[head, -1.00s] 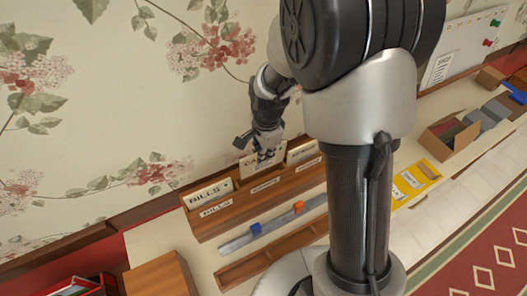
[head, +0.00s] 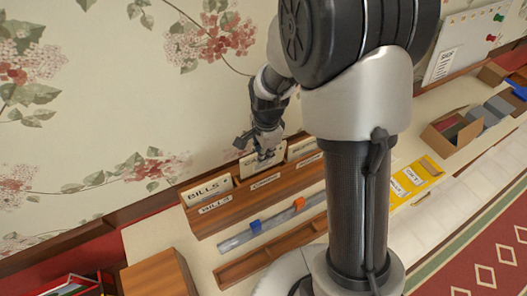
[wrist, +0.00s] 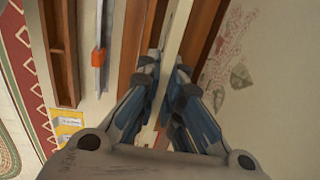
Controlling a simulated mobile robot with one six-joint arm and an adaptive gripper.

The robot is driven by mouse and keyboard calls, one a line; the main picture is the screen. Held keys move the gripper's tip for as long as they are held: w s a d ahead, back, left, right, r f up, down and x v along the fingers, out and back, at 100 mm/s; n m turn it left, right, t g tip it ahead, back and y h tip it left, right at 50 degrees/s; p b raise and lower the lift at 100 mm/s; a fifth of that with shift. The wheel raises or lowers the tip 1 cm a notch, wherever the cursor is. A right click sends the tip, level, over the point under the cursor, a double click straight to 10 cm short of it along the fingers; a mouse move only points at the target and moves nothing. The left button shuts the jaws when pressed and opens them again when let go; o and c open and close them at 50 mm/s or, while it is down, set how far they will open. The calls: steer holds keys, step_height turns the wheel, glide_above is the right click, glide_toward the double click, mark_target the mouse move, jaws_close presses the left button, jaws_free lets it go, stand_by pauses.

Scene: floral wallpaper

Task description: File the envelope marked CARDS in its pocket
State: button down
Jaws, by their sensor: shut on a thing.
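My gripper (head: 264,153) is shut on a cream envelope (head: 248,162) at the middle pocket of the brown wooden rack (head: 237,211). The envelope's lettering is partly covered by the fingers; it seems to begin with "CA". Its lower part is hidden behind the pocket's front, which bears a small label (head: 265,181) too small to read surely. In the wrist view the envelope (wrist: 174,38) is a thin upright strip between the fingers (wrist: 165,88), with rack boards on both sides. How deep it sits I cannot tell.
An envelope marked BILLS (head: 207,190) stands in the left pocket, another envelope (head: 301,148) in the right. In front lie a grey rail with a blue slider (head: 255,226) and an orange slider (head: 298,204), and a shallow wooden tray (head: 232,272). The papered wall is close behind.

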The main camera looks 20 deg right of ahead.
steer(key=shift+f+b, duration=1.4)
steer(key=shift+f, duration=0.75)
steer(key=c, duration=1.7)
jaws_free()
steer(key=shift+r, duration=0.15)
steer(key=r, duration=0.7)
steer(key=s+r, duration=0.1)
steer(key=r, duration=0.3)
steer(key=shift+s+d+r, duration=0.1)
steer(key=shift+d+r, duration=0.05)
steer(key=shift+r, duration=0.2)
